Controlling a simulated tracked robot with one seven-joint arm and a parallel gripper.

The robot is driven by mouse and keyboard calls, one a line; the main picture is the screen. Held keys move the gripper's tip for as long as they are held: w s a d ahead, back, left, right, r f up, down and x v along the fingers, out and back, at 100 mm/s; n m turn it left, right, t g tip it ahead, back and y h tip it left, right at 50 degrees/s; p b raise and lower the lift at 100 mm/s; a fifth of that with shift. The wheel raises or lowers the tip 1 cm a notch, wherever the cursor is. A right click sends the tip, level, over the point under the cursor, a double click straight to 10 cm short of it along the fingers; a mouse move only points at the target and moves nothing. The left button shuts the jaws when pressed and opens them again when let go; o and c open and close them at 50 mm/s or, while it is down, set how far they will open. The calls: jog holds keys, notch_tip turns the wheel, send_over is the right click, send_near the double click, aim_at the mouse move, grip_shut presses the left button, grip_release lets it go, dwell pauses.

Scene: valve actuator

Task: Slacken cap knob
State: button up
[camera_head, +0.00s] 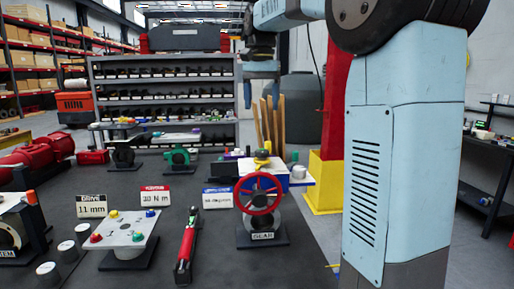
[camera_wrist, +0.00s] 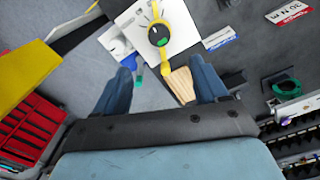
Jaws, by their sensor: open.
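The valve actuator has a red handwheel (camera_head: 258,194) on a base marked GEAR. A yellow part (camera_head: 262,156) sits on its top, by a white plate (camera_head: 298,176). My gripper (camera_head: 262,92) hangs above and behind it, pointing down, apart from it. In the wrist view, a round black knob with a green mark (camera_wrist: 158,36) stands on a yellow part (camera_wrist: 165,62) over a white plate (camera_wrist: 185,22). My gripper (camera_wrist: 166,78) is open and empty there, its blue fingers to either side and short of the knob. Which part is the cap knob, I cannot tell for certain.
Wooden boards (camera_head: 270,122) stand behind the actuator. A red and black tool (camera_head: 187,243) and a small plate with coloured knobs (camera_head: 125,229) are on the dark table to the left. A red post with a yellow base (camera_head: 326,182) rises behind right.

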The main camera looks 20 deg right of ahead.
aim_at(261, 150)
notch_tip(261, 150, down, 14)
jog(key=shift+r, duration=0.2)
dwell(0.4)
jog(key=shift+c, duration=0.2)
